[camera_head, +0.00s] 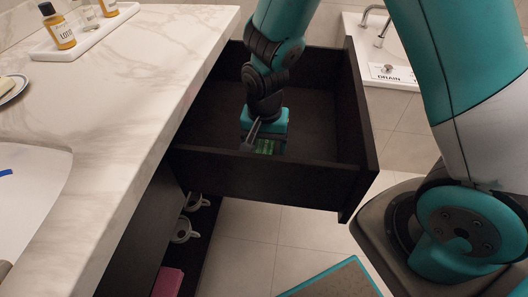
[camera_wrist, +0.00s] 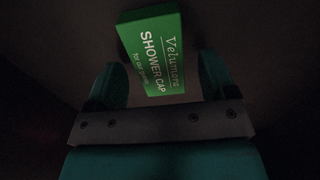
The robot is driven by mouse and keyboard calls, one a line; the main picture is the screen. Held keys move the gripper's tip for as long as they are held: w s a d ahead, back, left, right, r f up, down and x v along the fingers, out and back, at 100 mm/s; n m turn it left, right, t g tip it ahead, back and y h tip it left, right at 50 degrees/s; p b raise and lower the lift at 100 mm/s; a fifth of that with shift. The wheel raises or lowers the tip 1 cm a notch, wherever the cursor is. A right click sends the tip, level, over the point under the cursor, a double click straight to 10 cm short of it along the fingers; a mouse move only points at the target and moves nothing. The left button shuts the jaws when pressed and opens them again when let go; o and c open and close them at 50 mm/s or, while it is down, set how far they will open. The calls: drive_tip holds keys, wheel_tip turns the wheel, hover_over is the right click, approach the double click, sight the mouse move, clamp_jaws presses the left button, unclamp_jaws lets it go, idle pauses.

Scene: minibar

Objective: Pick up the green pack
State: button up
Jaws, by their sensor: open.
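The green pack (camera_wrist: 155,52) lies in the open dark drawer and reads "SHOWER CAP" in the wrist view. In the head view only a bit of the green pack (camera_head: 267,146) shows below my gripper. My gripper (camera_head: 254,142) is down inside the drawer, above the pack. In the wrist view my gripper (camera_wrist: 163,82) is open, with one finger to each side of the pack's lower part. The pack is tilted slightly between the fingers, and its upper part reaches beyond them. I cannot tell whether either finger touches it.
The dark drawer (camera_head: 200,160) has walls close around my gripper. A marble counter (camera_head: 110,110) runs along the left, with a white tray (camera_head: 90,38) of bottles at the back. White cups (camera_head: 183,230) stand on a lower shelf. A sink (camera_head: 400,65) is behind.

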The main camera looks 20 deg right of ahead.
drive_tip(key=shift+f, duration=0.15)
drive_tip(key=c, duration=1)
